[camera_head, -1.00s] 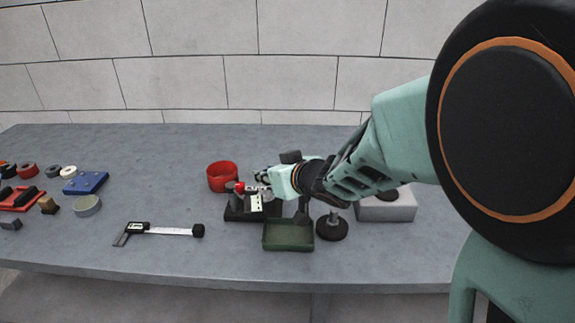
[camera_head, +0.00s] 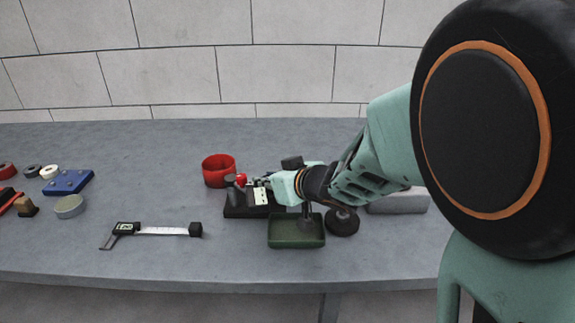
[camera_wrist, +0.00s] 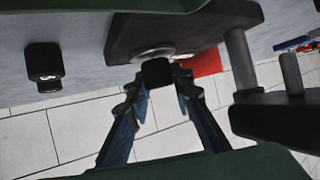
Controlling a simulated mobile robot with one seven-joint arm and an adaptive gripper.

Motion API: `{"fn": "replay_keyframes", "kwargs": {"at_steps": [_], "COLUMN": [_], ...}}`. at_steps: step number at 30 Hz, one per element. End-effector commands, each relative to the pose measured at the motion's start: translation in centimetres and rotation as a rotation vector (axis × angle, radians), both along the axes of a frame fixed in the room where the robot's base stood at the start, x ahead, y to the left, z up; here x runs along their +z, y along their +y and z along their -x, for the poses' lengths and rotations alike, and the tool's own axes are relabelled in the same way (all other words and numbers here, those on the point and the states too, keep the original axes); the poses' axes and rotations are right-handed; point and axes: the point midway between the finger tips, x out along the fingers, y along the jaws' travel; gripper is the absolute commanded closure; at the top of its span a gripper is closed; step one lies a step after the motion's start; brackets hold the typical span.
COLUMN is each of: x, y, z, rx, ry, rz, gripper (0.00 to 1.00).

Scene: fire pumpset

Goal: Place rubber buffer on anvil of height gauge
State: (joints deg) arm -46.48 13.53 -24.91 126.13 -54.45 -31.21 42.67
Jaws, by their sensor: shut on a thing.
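The height gauge (camera_head: 237,210) stands on the bench with a black base, a digital display and a red knob. In the wrist view its dark base (camera_wrist: 125,35) shows with the silvery round anvil (camera_wrist: 146,54) on it and two grey posts to the right. My gripper (camera_wrist: 160,82) is shut on a small black block, the rubber buffer (camera_wrist: 157,72). The buffer overlaps the anvil's edge in the wrist view; I cannot tell whether they touch. In the head view my gripper (camera_head: 265,183) is at the gauge and hides part of it; the buffer cannot be made out there.
A green tray (camera_head: 297,243) lies just in front of the gauge, and a round-based black stand (camera_head: 342,222) to its right. A red cup (camera_head: 219,171) stands behind. A caliper (camera_head: 160,230) lies front left. A grey box (camera_head: 400,203) is at right. Bench left of the gauge is mostly clear.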

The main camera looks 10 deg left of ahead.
Motion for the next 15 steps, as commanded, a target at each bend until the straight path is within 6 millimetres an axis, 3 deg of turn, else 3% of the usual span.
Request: {"fn": "replay_keyframes", "kwargs": {"at_steps": [12, 13, 15], "x": [-0.63, -0.5, -0.48], "y": [-0.13, -0.11, -0.11], "z": [0.01, 0.01, 0.02], "rx": [0.0, 0.001, 0.001], "ry": [0.0, 0.0, 0.0], "rz": [0.0, 0.0, 0.0], "gripper": [0.95, 0.76, 0.72]}}
